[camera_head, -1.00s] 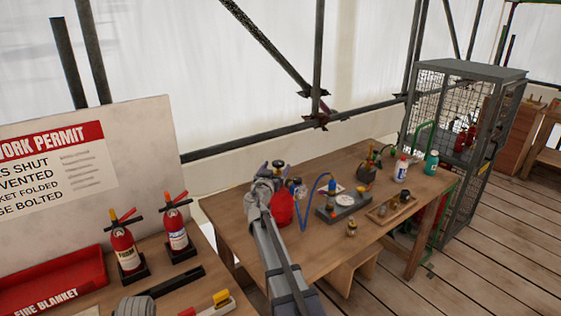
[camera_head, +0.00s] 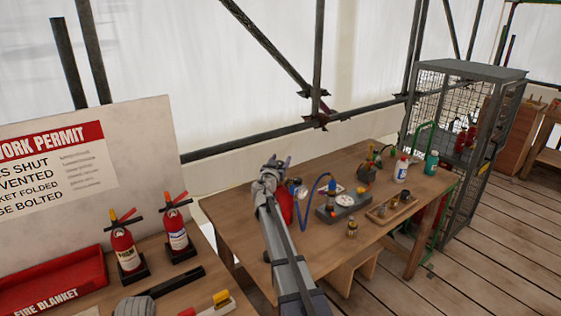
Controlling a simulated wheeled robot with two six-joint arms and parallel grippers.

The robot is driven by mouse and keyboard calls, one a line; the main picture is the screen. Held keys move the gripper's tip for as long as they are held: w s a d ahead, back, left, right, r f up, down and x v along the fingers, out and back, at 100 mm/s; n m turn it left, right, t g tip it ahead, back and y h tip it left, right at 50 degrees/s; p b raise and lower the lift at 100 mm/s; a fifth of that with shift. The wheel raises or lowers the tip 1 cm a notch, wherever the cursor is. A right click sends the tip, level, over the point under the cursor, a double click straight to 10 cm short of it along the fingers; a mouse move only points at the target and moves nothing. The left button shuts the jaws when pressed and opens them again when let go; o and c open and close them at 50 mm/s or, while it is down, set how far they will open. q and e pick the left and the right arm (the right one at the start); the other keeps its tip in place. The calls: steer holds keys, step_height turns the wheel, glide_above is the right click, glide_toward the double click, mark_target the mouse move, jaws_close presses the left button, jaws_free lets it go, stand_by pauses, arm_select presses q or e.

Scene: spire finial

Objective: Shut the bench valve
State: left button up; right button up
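My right gripper (camera_head: 274,163) is over the left part of the wooden workbench (camera_head: 238,220), seen from behind along its forearm. It overlaps a red rounded vessel (camera_head: 285,205), which shows only in part at its right side. The dark knob and brass fitting on top of that vessel are now hidden behind the gripper; whether the fingers touch them cannot be seen. The finger gap is too small and covered to judge. A blue hose (camera_head: 310,203) arches from beside the vessel to a grey block with a white dial (camera_head: 344,200). My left gripper is not in view.
A wooden tray (camera_head: 391,210) with small parts, a white bottle (camera_head: 401,169) and a teal bottle (camera_head: 431,163) are on the bench. Two fire extinguishers (camera_head: 126,250) and a red fire blanket tray (camera_head: 60,285) are at left. A mesh cage (camera_head: 470,130) stands right.

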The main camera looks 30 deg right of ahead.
steer(key=c, duration=0.8)
steer(key=shift+c, duration=0.2)
steer(key=shift+m+g+h, duration=0.3)
steer(key=shift+g, duration=0.1)
steer(key=m+g+h, duration=0.2)
steer(key=g, duration=0.1)
steer(key=shift+s+d+m, duration=0.1)
steer(key=shift+d+m, duration=0.1)
steer(key=shift+m, duration=0.1)
steer(key=m+g, duration=0.1)
steer(key=g, duration=0.1)
steer(key=m+g+h, duration=0.2)
steer(key=g, duration=0.1)
steer(key=shift+s+d+m+g, duration=0.2)
steer(key=shift+s+m+g, duration=0.1)
steer(key=shift+s, duration=0.1)
steer(key=m+g, duration=0.2)
steer(key=g, duration=0.1)
steer(key=s+m+g, duration=0.1)
steer(key=m+g, duration=0.1)
steer(key=g, duration=0.1)
steer(key=shift+s+g, duration=0.1)
steer(key=shift+g, duration=0.2)
steer(key=shift+s+a+m+g+y, duration=0.1)
steer(key=shift+s+m+g+y, duration=0.2)
steer(key=shift+m+g, duration=0.6)
steer(key=shift+s+m+g+y, duration=0.3)
steer(key=shift+m+g, duration=0.3)
steer(key=shift+g, duration=0.6)
